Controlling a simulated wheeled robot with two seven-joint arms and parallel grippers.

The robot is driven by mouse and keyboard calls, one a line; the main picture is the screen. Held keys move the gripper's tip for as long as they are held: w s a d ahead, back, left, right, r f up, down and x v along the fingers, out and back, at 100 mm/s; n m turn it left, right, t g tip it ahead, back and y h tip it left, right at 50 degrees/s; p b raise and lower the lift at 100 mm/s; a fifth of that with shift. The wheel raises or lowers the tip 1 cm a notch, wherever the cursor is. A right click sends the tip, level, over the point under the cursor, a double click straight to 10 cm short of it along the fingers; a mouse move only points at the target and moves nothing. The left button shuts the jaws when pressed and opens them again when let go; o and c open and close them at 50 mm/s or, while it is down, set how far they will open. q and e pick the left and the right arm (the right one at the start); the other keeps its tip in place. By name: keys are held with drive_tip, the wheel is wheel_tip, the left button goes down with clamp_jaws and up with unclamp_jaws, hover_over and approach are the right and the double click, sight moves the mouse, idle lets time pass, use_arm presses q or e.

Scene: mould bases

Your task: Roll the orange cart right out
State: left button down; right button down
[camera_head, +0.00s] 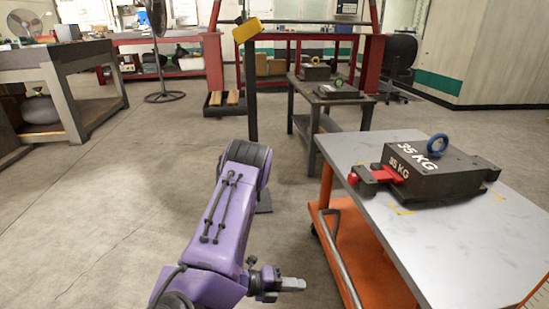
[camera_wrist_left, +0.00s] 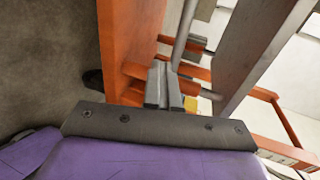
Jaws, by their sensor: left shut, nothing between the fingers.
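The orange cart (camera_head: 368,262) stands at the right in the head view, with a grey top (camera_head: 455,255) and a grey bar handle (camera_head: 341,262) on its near left side. Its orange frame (camera_wrist_left: 130,45) and the grey bar (camera_wrist_left: 184,32) fill much of the left wrist view. My left gripper (camera_head: 293,284) is shut and empty, a little left of the handle in the head view. Its closed fingers (camera_wrist_left: 163,88) point toward the cart's bar in the wrist view; I cannot tell whether they touch. My right gripper is not in view.
A dark 35 KG mould base (camera_head: 440,175) with a blue ring and red part lies on the cart top. A dark small table (camera_head: 325,110) stands behind the cart. A yellow-topped post (camera_head: 248,75) stands behind my arm.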

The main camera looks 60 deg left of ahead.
use_arm(q)
drive_tip(key=s, duration=0.1)
drive_tip(key=s+a+p, duration=0.1)
drive_tip(key=s, duration=0.1)
drive_tip(key=s+a+p, duration=0.1)
drive_tip(key=s, duration=0.1)
drive_tip(key=shift+s+a, duration=0.1)
drive_tip(key=shift+s, duration=0.05)
drive_tip(key=c, duration=1.4)
unclamp_jaws()
drive_tip(key=shift+o, duration=0.2)
